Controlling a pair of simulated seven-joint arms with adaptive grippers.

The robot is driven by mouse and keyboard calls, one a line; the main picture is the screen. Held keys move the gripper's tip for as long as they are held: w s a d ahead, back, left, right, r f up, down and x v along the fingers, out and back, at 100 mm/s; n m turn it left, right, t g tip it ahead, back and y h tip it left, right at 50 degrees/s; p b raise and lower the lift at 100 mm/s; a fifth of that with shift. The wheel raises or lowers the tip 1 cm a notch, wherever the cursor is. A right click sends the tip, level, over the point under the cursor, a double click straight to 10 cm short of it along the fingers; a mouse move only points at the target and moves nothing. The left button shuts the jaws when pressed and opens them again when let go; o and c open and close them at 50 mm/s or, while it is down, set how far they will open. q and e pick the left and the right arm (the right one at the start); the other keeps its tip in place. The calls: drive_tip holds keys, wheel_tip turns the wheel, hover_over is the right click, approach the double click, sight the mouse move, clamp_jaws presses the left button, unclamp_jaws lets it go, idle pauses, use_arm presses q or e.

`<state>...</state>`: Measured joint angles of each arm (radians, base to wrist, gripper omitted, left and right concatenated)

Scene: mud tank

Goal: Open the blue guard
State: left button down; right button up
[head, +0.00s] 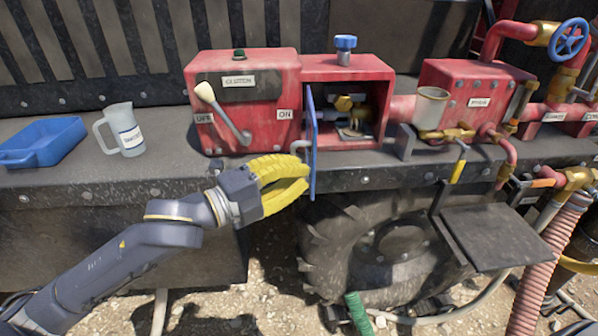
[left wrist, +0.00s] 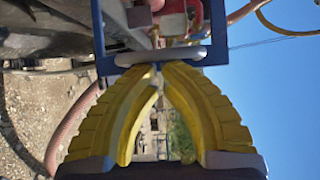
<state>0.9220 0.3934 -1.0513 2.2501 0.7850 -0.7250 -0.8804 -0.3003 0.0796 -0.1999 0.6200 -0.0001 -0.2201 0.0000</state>
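The blue guard (head: 313,145) is swung out from the front of the red box (head: 347,72), seen almost edge-on, and the box's opening is uncovered. Its blue frame (left wrist: 100,40) also shows in the left wrist view. The guard's grey handle (left wrist: 195,54) crosses just beyond my fingertips. My left gripper (head: 307,172), with yellow fingers, is at the guard's lower left side. In the left wrist view its fingertips (left wrist: 158,69) nearly meet at the handle, with nothing visible between them. Whether they touch the handle is unclear. My right gripper is not in view.
A red switch box (head: 240,122) with a lever stands left of the opening. A white jug (head: 125,130) and a blue tray (head: 42,143) sit on the ledge. Red pipework with a cup (head: 431,108) is on the right. A wheel (head: 385,240) lies below the guard.

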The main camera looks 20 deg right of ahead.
use_arm(q)
drive_tip(key=shift+a, duration=4.8)
drive_tip(key=a+f+n+t+y, duration=0.4)
drive_tip(key=a+f+n+y, duration=0.25)
drive_tip(key=f+n, duration=0.4)
drive_tip(key=a+f+n+t+y, duration=0.4)
drive_tip(key=a+f+n+y, duration=0.3)
drive_tip(key=f, duration=0.6)
drive_tip(key=s+a+f+n+g+y, duration=0.3)
drive_tip(key=s+a+f+n+y, duration=0.1)
drive_tip(key=s+a+f, duration=0.55)
drive_tip(key=s+a+f+n+g+y, duration=0.4)
drive_tip(key=s+a+f, duration=0.3)
drive_tip(key=s+a, duration=0.45)
drive_tip(key=d+f+g+h, duration=0.1)
drive_tip(key=d+f, duration=0.1)
drive_tip(key=f, duration=1.3)
drive_tip(key=d+f+g+h, duration=0.1)
drive_tip(key=d+f+h, duration=0.1)
drive_tip(key=f, duration=1.3)
drive_tip(key=s+f+n+g+h, duration=0.1)
drive_tip(key=s+f+n+g, duration=0.2)
drive_tip(key=s+f, duration=1.8)
drive_tip(key=shift+s+d+f, duration=0.25)
drive_tip(key=shift+s, duration=0.6)
